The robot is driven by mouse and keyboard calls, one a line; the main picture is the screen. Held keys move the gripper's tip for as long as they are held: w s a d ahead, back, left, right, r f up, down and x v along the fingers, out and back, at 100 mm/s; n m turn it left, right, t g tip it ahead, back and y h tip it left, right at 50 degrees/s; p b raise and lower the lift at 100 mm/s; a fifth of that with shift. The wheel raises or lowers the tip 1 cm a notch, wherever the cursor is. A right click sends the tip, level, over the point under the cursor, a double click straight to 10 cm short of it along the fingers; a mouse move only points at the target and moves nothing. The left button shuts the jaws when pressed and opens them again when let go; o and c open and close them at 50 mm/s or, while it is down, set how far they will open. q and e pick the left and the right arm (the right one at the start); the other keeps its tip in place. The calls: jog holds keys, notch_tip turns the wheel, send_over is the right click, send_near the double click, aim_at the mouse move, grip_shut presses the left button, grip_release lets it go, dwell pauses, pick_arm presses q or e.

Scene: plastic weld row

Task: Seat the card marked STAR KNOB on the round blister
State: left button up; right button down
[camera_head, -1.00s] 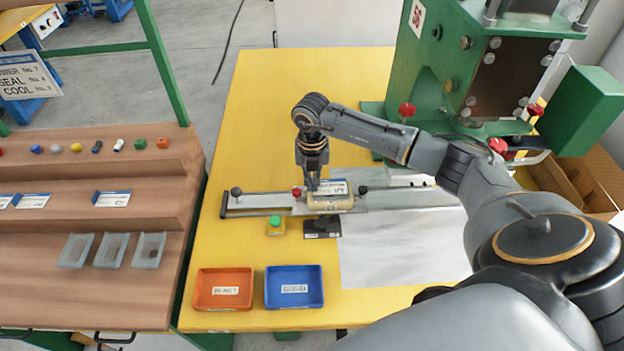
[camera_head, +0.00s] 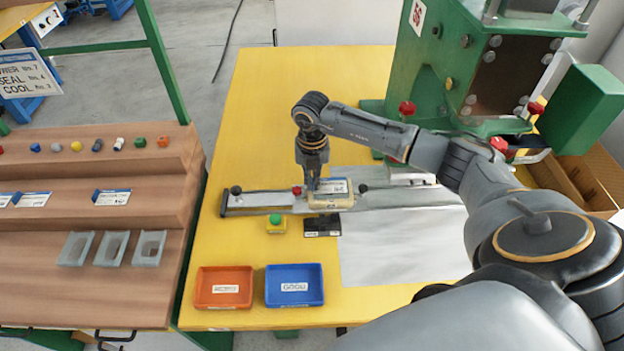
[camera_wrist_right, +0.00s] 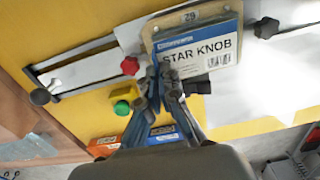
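The card marked STAR KNOB (camera_wrist_right: 200,52), white with a blue header, lies over the tan nest block (camera_wrist_right: 168,22) in the right wrist view. In the head view the card (camera_head: 340,186) shows just right of my gripper, above the tan block (camera_head: 330,204). My right gripper (camera_wrist_right: 165,76) points down at the card's near left edge, its fingertips close together on that edge; it also shows in the head view (camera_head: 312,187). The round blister is hidden under the card, and I cannot tell how the card meets it. My left gripper is not in view.
A metal rail (camera_head: 255,201) with dark and red knobs runs across the yellow table (camera_head: 275,95). A green button (camera_head: 276,220), an orange tray (camera_head: 224,302) and a blue tray (camera_head: 294,302) stand nearer. The green press (camera_head: 425,60) is behind right, a wooden shelf (camera_head: 60,250) left.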

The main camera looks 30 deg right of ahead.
jog(key=shift+f+b, duration=0.45)
jog(key=shift+f, duration=0.2)
dwell(0.3)
jog(key=c, duration=1.4)
grip_release()
jog(key=shift+c, duration=0.2)
jog(key=c, duration=0.4)
jog(key=shift+r, duration=0.1)
jog(key=shift+c, duration=0.2)
jog(key=shift+r+p, duration=2.6)
jog(key=shift+r, duration=0.85)
jog(key=shift+f, duration=0.1)
